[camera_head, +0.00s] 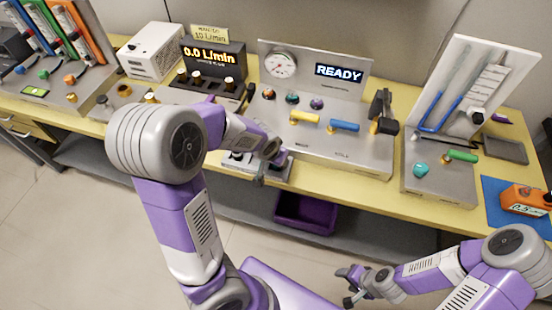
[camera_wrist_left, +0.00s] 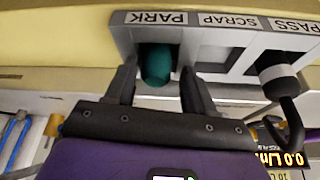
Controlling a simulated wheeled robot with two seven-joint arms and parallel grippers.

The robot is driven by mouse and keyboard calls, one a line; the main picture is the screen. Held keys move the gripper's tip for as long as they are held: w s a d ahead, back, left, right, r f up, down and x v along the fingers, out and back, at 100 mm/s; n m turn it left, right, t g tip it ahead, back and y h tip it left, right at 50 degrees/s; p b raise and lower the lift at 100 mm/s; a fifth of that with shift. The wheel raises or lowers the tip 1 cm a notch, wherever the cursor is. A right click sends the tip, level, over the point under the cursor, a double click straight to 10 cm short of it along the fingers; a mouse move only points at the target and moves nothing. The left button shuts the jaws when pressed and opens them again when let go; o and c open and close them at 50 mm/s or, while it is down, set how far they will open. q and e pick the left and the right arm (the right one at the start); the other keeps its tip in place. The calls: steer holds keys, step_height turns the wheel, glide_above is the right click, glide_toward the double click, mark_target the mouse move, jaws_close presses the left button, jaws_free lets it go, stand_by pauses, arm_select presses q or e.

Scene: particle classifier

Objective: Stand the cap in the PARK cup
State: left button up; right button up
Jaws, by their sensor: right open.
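A teal rounded cap (camera_wrist_left: 157,64) shows in the left wrist view at the opening under the PARK label (camera_wrist_left: 157,18) of a grey sorting rack (camera_wrist_left: 232,42). It looks to be in the PARK cup; how deep it sits is hidden. My left gripper (camera_wrist_left: 159,80) has one dark finger on each side of the cap, with a visible gap, so it looks open. In the head view the left gripper (camera_head: 268,172) is at the right end of the rack (camera_head: 236,163), and the cap is hidden there. My right gripper (camera_head: 352,284) is open and empty, away from the bench.
The rack also has SCRAP and PASS places; a black-topped piece (camera_wrist_left: 278,72) stands at PASS. Behind are a READY panel (camera_head: 345,135) with knobs and levers and a 0.0 L/min display (camera_head: 208,62). A purple bin (camera_head: 303,212) is below the bench.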

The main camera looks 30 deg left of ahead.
arm_select(q)
steer(key=shift+d, duration=0.35)
steer(key=shift+a+r, duration=0.1)
steer(key=shift+r+p, duration=0.25)
steer(key=shift+p, duration=0.1)
steer(key=p+v, duration=0.4)
steer(key=v, duration=0.8)
steer(key=shift+r+p, duration=0.3)
steer(key=shift+p, duration=0.05)
